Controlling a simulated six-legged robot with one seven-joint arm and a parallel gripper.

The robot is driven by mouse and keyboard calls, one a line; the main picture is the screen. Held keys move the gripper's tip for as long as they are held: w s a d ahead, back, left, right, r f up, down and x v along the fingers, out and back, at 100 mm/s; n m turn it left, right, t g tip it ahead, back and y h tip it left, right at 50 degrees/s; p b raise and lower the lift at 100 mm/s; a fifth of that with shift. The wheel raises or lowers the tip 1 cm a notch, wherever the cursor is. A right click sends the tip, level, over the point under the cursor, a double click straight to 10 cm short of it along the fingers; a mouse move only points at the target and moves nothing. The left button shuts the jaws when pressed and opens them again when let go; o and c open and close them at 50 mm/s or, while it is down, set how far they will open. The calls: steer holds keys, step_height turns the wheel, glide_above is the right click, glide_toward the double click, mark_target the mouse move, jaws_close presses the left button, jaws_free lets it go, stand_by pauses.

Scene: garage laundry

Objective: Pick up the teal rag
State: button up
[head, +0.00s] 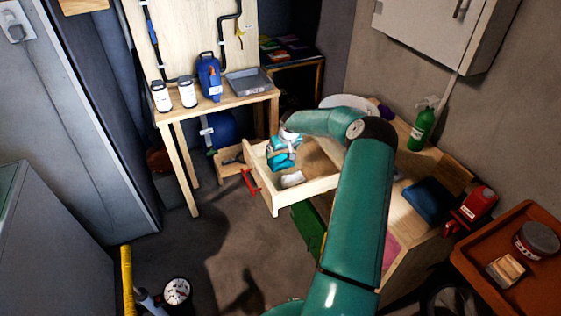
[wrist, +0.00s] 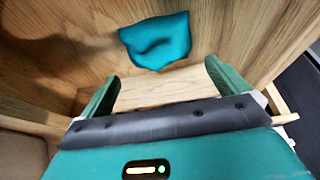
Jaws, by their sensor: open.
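The teal rag (wrist: 158,41) lies crumpled inside the open wooden drawer, against pale wood in the wrist view. In the head view, a teal patch shows in the drawer at my arm's end, where I cannot separate rag from gripper. My gripper (wrist: 160,88) is open, with its two green fingers apart and nothing between them. The rag is just beyond the fingertips, apart from them. The open drawer (head: 277,207) juts out from the wooden bench; my arm hides part of it in the head view.
A white item (head: 292,179) lies near the drawer's front. The drawer walls stand close around my gripper. A workbench (head: 225,99) with bottles and a grey tray is at the back left. A green spray bottle (head: 423,124) and blue cloth (head: 431,201) are on the right.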

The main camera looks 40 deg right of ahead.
mark_target(280, 155)
steer(key=x, duration=0.4)
steer(key=shift+w+f, duration=0.1)
steer(key=shift+f, duration=0.2)
steer(key=c, duration=0.9)
steer(key=shift+r, duration=0.1)
steer(key=shift+r, duration=0.6)
step_height(280, 155, up, 2)
steer(key=shift+a+r, duration=0.1)
steer(key=shift+r, duration=0.05)
steer(key=s+a+r, duration=0.4)
steer(key=s+a, duration=0.1)
steer(key=s+a+r, duration=0.5)
steer(key=shift+r, duration=0.15)
